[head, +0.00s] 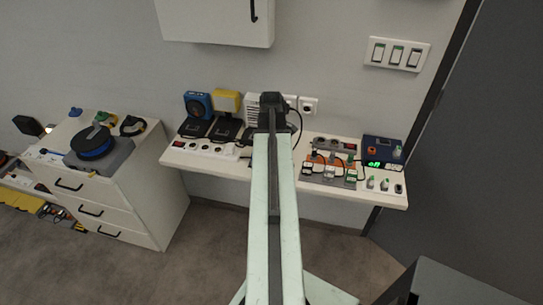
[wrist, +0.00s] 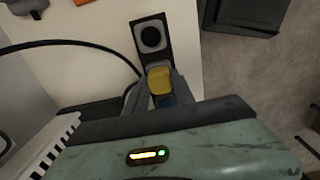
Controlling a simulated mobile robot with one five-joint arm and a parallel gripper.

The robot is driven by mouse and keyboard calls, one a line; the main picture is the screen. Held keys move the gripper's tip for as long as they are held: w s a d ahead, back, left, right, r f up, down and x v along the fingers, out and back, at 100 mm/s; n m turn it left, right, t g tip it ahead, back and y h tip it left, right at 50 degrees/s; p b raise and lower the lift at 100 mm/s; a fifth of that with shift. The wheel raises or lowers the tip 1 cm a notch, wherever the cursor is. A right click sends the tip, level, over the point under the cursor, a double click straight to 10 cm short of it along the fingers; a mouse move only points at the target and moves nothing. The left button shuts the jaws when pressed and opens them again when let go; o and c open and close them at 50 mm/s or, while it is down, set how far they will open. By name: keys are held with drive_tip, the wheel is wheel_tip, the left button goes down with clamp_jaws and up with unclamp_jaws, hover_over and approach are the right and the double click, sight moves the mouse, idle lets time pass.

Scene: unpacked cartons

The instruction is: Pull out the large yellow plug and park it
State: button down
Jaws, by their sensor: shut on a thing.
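The yellow plug (wrist: 159,80) shows in the wrist view between the fingertips of my gripper (wrist: 158,88), which is shut on it. Just beyond the plug is a dark plate with a round grey-rimmed black opening (wrist: 150,38). I cannot tell whether the plug touches this plate. A black cable (wrist: 70,43) curves in from the left toward the fingers. In the head view my gripper (head: 272,99) is over the back of the white shelf, and my arm hides the plug.
The white shelf (head: 215,165) carries a blue device (head: 197,104), a yellow-topped device (head: 227,101), a power strip and, at right, a box with a green display (head: 383,150). Wall sockets (head: 308,105) are behind. A drawer cabinet (head: 130,205) stands left; a wall cabinet (head: 215,22) hangs above.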

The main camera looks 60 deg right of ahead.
drive_tip(key=c, duration=1)
unclamp_jaws()
wheel_tip(320, 180, up, 8)
drive_tip(key=p, duration=0.8)
